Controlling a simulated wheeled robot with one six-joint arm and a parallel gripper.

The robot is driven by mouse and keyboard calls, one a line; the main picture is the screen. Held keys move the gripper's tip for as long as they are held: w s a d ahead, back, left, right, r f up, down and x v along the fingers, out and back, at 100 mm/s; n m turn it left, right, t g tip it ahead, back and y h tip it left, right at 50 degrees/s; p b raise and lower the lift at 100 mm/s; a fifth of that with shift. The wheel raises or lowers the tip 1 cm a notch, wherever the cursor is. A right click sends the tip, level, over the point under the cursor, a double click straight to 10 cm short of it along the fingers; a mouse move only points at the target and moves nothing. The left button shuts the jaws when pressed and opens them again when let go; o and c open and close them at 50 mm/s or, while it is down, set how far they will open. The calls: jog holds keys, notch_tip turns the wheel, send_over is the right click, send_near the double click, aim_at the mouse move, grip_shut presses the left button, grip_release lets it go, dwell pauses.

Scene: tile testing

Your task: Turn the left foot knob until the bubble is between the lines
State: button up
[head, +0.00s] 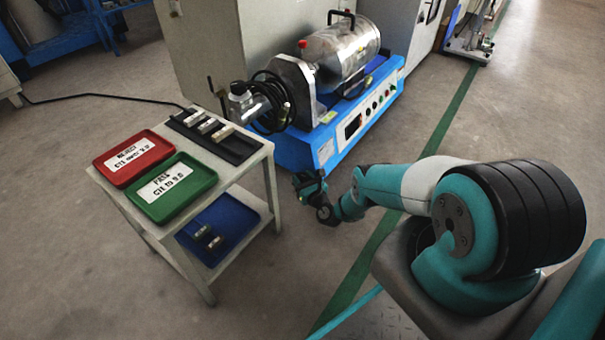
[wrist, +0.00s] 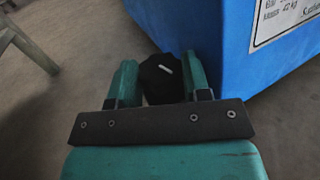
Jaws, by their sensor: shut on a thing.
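The left foot knob (wrist: 162,80) is black with a small white mark on top, low beside the corner of the blue machine base. My gripper (wrist: 160,84) is shut on the knob, one teal finger on each side of it. In the head view my gripper (head: 310,188) is low in front of the blue base (head: 300,152), right of the small table. The knob cannot be made out there. I cannot make out the bubble or its lines in either view.
A small table (head: 235,168) stands left of my gripper, with a red tray (head: 103,164), a green tray (head: 138,207) and a black rack (head: 243,150) on top. A blue tray (head: 240,228) lies on its lower shelf. The floor in front is clear.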

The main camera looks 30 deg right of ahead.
jog(key=shift+s+d+f+n+y+b, duration=0.15)
jog(key=shift+n+y+b, duration=0.35)
jog(key=shift+y, duration=0.25)
jog(key=shift+s+f+n+y+b, duration=0.1)
jog(key=shift+n+y+b, duration=0.35)
jog(key=shift+y, duration=0.3)
jog(key=shift+r+n+y+b, duration=0.15)
jog(key=shift+n+y+b, duration=0.2)
jog(key=shift+y, duration=0.15)
jog(key=o, duration=0.6)
jog(key=shift+r, duration=0.1)
jog(key=shift+w, duration=0.1)
